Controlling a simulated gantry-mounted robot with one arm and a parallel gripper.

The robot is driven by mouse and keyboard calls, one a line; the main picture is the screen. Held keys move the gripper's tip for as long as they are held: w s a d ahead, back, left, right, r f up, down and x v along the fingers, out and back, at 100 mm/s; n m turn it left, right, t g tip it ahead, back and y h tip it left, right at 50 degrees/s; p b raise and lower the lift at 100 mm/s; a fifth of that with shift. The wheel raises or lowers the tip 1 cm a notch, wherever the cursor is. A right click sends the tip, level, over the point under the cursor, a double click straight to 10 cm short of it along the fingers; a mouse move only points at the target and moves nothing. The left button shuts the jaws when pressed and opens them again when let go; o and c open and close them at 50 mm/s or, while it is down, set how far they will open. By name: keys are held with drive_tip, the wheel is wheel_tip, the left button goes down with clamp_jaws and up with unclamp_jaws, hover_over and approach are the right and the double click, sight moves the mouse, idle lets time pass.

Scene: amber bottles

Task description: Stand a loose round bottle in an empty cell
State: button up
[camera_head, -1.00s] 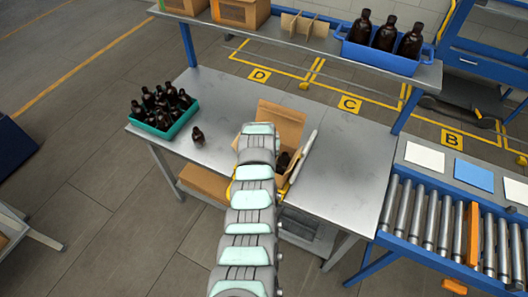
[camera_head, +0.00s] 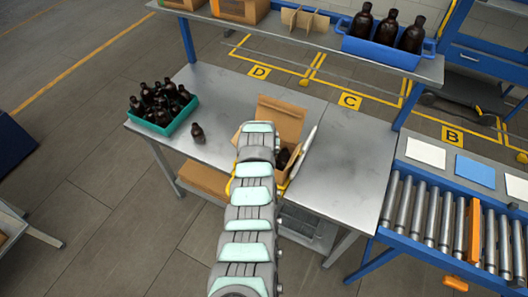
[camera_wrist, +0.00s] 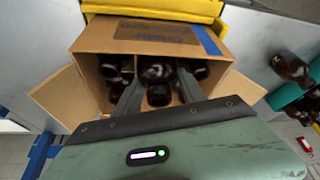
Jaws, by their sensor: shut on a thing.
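An open cardboard box (camera_wrist: 150,48) with a thin divider fills the middle of the wrist view; in the head view my arm partly covers the box (camera_head: 281,122). My gripper (camera_wrist: 156,78) reaches into its mouth, shut on a dark amber round bottle (camera_wrist: 157,72). Other dark bottles show in the box, one left of the fingers (camera_wrist: 110,68), one at the right (camera_wrist: 200,72) and one nearer (camera_wrist: 158,95). How deep the held bottle sits, and which cells are empty, I cannot tell.
The teal crate (camera_head: 181,120) at the table's left holds several bottles. The table's right part (camera_head: 345,185) is clear. A shelf (camera_head: 300,42) above the back carries a blue bin (camera_head: 385,60) with large bottles.

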drive_tip(key=shift+f, duration=0.2)
drive_tip(key=shift+f+b, duration=0.45)
drive_tip(key=shift+f, duration=0.05)
drive_tip(key=o, duration=1.5)
drive_tip(key=shift+r, duration=0.25)
drive_tip(key=shift+v, duration=0.9)
drive_tip(key=shift+b+v, duration=0.3)
drive_tip(key=shift+v, duration=4)
drive_tip(key=shift+s+d, duration=0.1)
